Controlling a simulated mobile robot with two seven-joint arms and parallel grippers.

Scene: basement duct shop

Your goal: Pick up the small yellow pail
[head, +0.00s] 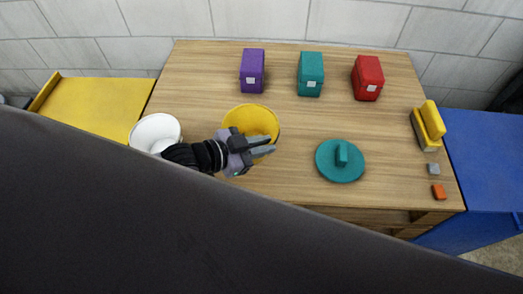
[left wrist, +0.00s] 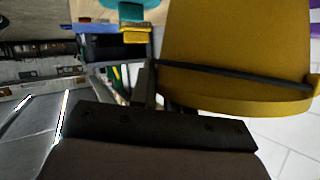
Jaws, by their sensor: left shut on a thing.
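The small yellow pail (head: 262,114) is at the left middle of the wooden table, its open top facing up in the head view. My left gripper (head: 270,145) reaches over the pail's near side and is shut on it, hiding part of the near rim and wall. The pail also fills the upper right of the left wrist view (left wrist: 235,35), close to the fingers. I cannot tell whether its base touches the table. My right gripper is not in view.
A white pail (head: 155,128) stands left of the yellow one. Purple (head: 252,72), teal (head: 311,74) and red (head: 368,78) boxes stand along the back. A teal lid (head: 340,170) lies to the right. A yellow block-like thing (head: 428,124) and small blocks sit near the right edge.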

